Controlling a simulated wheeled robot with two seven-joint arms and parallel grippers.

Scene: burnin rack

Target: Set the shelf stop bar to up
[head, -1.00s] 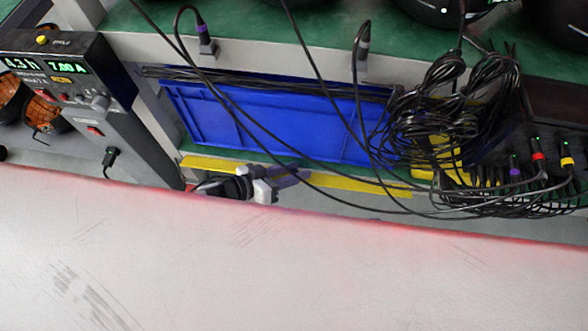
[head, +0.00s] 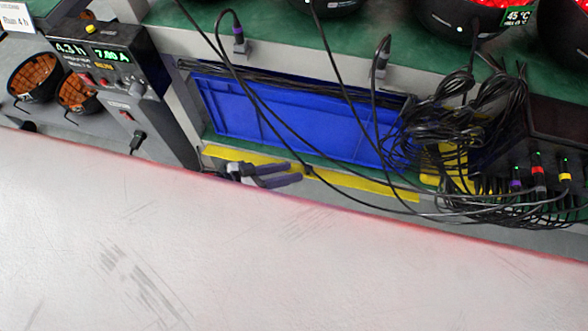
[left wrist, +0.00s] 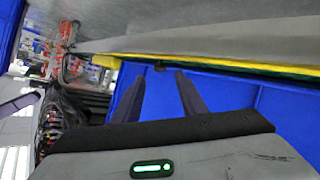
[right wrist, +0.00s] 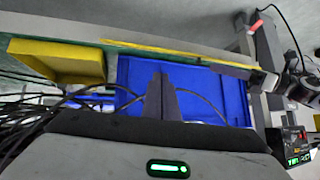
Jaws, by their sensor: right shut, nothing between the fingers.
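A yellow bar (head: 370,186), which I take as the shelf stop bar, runs low along the shelf's front edge, below a blue bin (head: 290,125). My left gripper (head: 294,173) is at the bar's front, left of its middle; its purple fingers overlap the bar in the head view. In the left wrist view its fingers (left wrist: 160,88) are apart and empty, with the yellow bar (left wrist: 230,62) beyond. Whether they touch it I cannot tell. My right gripper (right wrist: 160,90) is shut and empty, facing the blue bin; it is outside the head view.
Black cables hang across the bin and bundle at the right over a yellow tray (right wrist: 60,62). A power supply (head: 110,70) with lit digits stands left. Dark round units with cables sit on the green upper shelf. A white surface (head: 150,250) fills the foreground.

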